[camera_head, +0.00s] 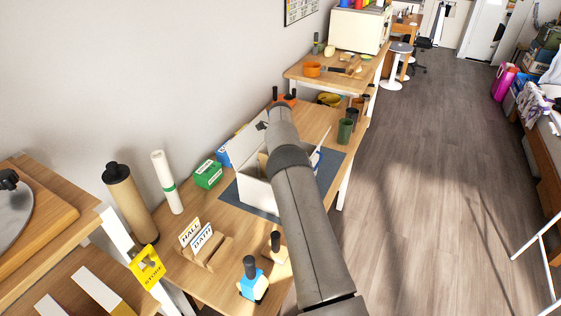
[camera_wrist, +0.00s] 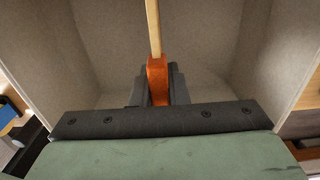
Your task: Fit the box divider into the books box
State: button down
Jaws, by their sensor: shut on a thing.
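The box divider (camera_wrist: 154,30) is a thin pale wooden board seen edge-on in the wrist view, with an orange grip (camera_wrist: 157,80) at its near end. My gripper (camera_wrist: 157,88) has its dark fingers closed on that orange grip. Grey walls of the books box (camera_wrist: 215,45) stand on both sides of the divider. The divider's lower edge is hidden, so I cannot tell how deep it sits. In the head view the pale box (camera_head: 262,195) stands open on a dark mat (camera_head: 240,200). My arm crosses over it and hides my fingers there.
Green (camera_head: 208,174) and blue (camera_head: 223,154) boxes stand left of the books box. A card holder (camera_head: 208,247) and a blue stamp-like object (camera_head: 252,283) are at the table's near end. Green and dark cups (camera_head: 345,131) stand along the right edge. Open floor lies right.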

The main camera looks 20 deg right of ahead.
jog(key=shift+f+b, duration=0.3)
jog(key=shift+f, duration=0.3)
jog(key=c, duration=1.3)
grip_release()
jog(key=shift+c, duration=0.2)
notch_tip(320, 180, up, 17)
jog(key=p, duration=0.1)
jog(key=shift+r, duration=0.2)
